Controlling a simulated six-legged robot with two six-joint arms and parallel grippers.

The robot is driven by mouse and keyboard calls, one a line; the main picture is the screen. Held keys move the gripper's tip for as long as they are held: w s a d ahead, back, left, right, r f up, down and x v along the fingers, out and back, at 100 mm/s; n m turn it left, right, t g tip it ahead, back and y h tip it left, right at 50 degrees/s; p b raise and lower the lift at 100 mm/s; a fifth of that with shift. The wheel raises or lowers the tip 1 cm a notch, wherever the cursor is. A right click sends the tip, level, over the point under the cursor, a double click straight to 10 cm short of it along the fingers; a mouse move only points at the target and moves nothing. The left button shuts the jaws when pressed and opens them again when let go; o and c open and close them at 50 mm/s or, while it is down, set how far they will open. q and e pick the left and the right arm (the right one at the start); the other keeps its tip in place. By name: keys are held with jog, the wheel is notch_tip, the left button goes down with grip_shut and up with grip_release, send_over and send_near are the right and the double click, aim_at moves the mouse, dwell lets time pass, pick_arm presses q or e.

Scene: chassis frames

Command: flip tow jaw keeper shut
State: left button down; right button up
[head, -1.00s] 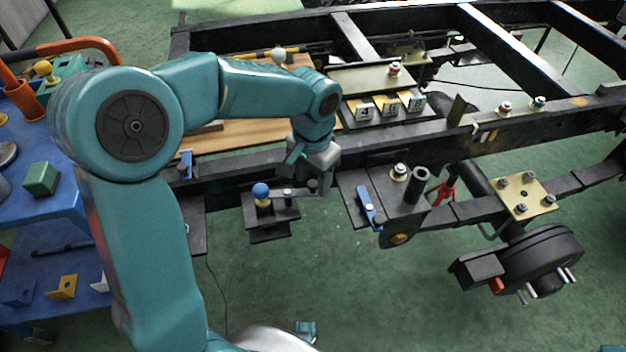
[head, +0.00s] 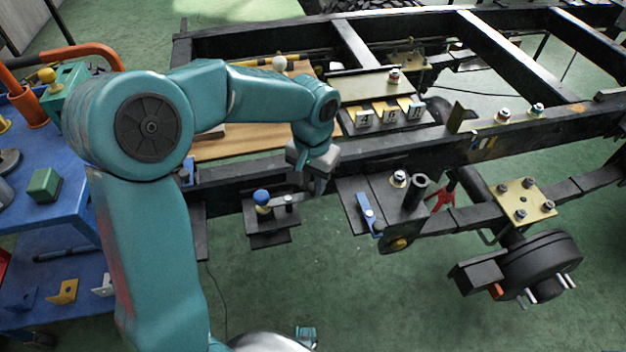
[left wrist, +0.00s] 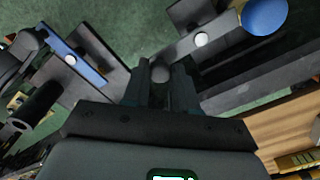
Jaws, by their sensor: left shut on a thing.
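The tow jaw (head: 268,228) is a dark bracket on the near side of the chassis rail, with a blue ball knob (head: 262,196) on top. In the left wrist view a flat grey keeper bar (left wrist: 218,33) runs from near the blue ball (left wrist: 266,14) past a pale pin toward my fingers. My left gripper (head: 317,188) is right of the knob, beside the rail. In the left wrist view its fingers (left wrist: 164,88) are shut at the bar's near end, around a grey rounded tip. The fingers partly hide that end. My right gripper is out of view.
A dark plate with a blue lever (head: 367,210) and an upright black tube (head: 415,190) stands close right of my gripper. The black chassis rail (head: 240,172) runs behind. A blue cart (head: 60,215) stands left. Green floor in front is open.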

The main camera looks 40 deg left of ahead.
pick_arm(q)
jog(key=c, duration=0.9)
grip_release()
notch_tip(320, 180, up, 16)
jog(key=p, duration=0.4)
jog(key=shift+r+p, duration=0.25)
jog(key=shift+p, duration=0.1)
